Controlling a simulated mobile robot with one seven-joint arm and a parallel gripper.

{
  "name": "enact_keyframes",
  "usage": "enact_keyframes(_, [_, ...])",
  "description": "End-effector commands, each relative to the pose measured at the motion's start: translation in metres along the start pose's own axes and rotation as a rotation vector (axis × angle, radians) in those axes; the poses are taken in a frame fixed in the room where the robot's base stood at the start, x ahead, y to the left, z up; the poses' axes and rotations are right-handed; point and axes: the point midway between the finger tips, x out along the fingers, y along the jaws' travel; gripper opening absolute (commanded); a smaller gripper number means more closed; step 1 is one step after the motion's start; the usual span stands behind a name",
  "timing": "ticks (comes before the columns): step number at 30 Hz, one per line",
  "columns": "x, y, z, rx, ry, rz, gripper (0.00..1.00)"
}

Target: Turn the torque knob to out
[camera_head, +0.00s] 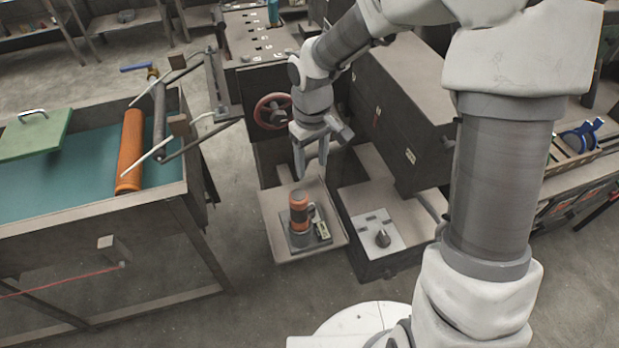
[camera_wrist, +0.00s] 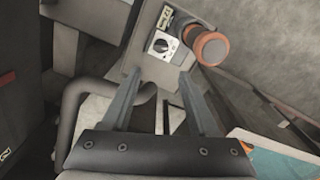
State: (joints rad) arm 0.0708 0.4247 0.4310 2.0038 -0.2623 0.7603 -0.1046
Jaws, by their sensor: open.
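In the wrist view, a round knob (camera_wrist: 161,46) sits on a small pale dial plate. A device with an orange-topped cylinder (camera_wrist: 210,48) stands just right of it, and a yellow-green label (camera_wrist: 166,15) lies above it. In the head view, the orange cylinder (camera_head: 299,208) stands on a tray, and a dark knob (camera_head: 383,239) shows on a pale panel to its right. I cannot tell whether both views show the same knob. My gripper (camera_head: 311,173) is open and empty, pointing down above the tray's far part, apart from the cylinder. Its fingers (camera_wrist: 160,82) show apart in the wrist view.
A red handwheel (camera_head: 272,111) is behind my gripper, on the left. A large dark box (camera_head: 405,115) rises to the right, close to my arm. A bench with a teal bed (camera_head: 75,190) and an orange roller (camera_head: 129,150) stands at the left.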

Motion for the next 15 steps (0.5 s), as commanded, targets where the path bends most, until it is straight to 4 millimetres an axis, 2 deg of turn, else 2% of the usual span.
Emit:
enact_keyframes(5, [0.015, -0.002, -0.003, -0.009, -0.005, -0.010, 0.60])
enact_keyframes(8, [0.030, -0.003, -0.002, -0.009, -0.006, -0.011, 0.60])
enact_keyframes(15, [0.082, -0.003, -0.001, -0.009, -0.008, -0.010, 0.60])
